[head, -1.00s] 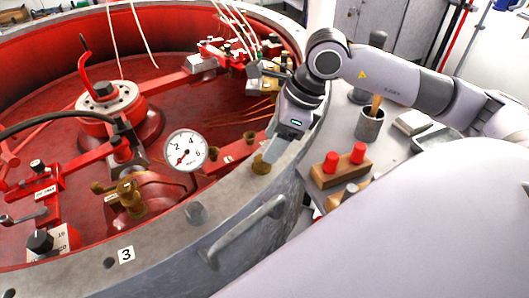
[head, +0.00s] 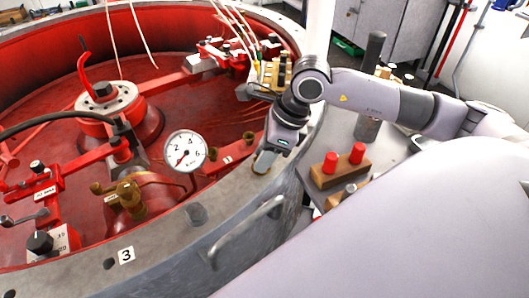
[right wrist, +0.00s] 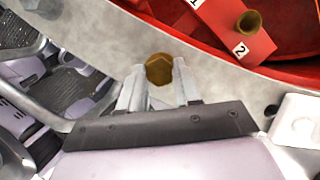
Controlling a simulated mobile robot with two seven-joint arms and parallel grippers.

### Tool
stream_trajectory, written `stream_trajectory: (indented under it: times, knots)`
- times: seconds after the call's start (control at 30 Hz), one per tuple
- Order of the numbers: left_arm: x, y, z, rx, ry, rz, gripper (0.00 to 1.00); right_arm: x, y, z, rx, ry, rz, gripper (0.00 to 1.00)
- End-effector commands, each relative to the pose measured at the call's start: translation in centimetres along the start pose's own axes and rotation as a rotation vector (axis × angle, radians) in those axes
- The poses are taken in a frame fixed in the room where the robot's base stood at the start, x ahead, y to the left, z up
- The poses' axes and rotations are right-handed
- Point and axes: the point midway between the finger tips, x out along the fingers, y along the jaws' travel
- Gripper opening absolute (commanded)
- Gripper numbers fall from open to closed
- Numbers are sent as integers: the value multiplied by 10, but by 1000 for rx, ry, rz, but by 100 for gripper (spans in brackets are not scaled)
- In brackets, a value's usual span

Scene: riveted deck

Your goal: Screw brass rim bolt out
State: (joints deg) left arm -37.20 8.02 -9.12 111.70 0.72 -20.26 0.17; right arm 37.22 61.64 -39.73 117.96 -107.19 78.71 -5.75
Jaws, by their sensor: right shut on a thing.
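The brass rim bolt (right wrist: 159,69) has a hexagonal head and sits at the grey rim (right wrist: 120,40) of the round red vessel. My right gripper (right wrist: 156,84) is shut on the bolt, one finger on each side of its head. In the head view my right gripper (head: 264,160) reaches down onto the rim right of the pressure gauge (head: 185,151). The fingers cover most of the bolt there, and its shank is hidden. My left gripper is not in view.
A wooden block with red knobs (head: 343,165) stands on the grey bench right of the rim. A grey handle (head: 245,230) juts from the vessel's outer wall. A brass fitting (right wrist: 249,22) sits by label 2 inside the vessel. A plate marked 3 (head: 126,254) lies on the near rim.

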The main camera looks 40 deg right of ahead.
Motion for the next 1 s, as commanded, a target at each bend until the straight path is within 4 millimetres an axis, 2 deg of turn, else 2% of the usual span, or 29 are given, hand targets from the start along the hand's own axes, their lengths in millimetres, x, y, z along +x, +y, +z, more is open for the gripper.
stream_trajectory:
  times: [0.23,0.47,1.0]
  knots:
    - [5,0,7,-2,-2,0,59,1,-1,0,-69,0,28,3]
    - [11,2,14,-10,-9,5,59,2,-2,0,-214,-1,88,3]
    - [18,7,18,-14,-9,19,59,1,-4,1,-485,0,202,3]
